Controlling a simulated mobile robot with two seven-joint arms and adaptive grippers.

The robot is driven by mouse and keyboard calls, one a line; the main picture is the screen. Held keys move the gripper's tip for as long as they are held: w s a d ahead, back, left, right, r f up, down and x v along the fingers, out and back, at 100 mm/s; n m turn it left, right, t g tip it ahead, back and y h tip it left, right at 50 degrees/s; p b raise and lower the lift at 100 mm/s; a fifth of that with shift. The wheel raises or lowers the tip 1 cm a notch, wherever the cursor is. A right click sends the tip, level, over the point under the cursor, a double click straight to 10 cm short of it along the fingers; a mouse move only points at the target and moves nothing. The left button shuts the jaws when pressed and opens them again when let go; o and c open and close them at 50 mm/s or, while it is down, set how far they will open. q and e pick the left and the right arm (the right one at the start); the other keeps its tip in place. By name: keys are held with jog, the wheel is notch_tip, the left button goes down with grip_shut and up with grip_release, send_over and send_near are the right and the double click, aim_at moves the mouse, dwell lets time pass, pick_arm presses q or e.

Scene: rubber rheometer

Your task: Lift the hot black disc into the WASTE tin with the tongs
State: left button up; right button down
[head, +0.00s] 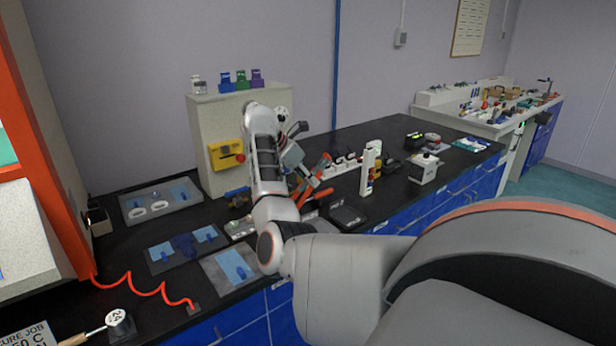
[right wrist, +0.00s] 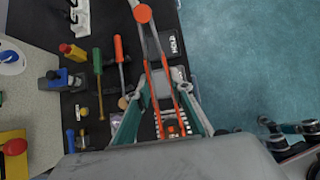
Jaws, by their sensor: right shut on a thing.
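My right gripper (right wrist: 166,92) is shut on the orange tongs (right wrist: 152,72), whose two long orange arms run between its teal fingers in the right wrist view. In the head view the tongs (head: 318,166) show as orange beside my right gripper (head: 302,172), over the black bench; my own arm hides part of them. I cannot make out the black disc or the WASTE tin in either view. A dark and teal jointed part at the lower right of the right wrist view may be my left gripper (right wrist: 292,128); its jaws cannot be read.
A beige machine (head: 238,135) with a yellow switch box (head: 224,155) stands behind the arm. Trays (head: 160,198) and mats lie at left on the bench. A green-handled tool (right wrist: 98,65) lies beside the tongs. A dark box (right wrist: 172,42) with a white-lettered label is near the edge.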

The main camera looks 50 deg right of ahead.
pick_arm(q)
jog(key=shift+s+a+f, duration=0.15)
jog(key=shift+s+f, duration=0.05)
jog(key=shift+f, duration=0.25)
pick_arm(e)
jog(key=shift+f, duration=0.1)
jog(key=c, duration=2.2)
grip_release()
pick_arm(q)
jog(key=shift+r, duration=0.2)
notch_tip(320, 180, up, 4)
jog(key=p, duration=0.4)
jog(key=shift+f, duration=0.2)
pick_arm(e)
notch_tip(320, 180, up, 10)
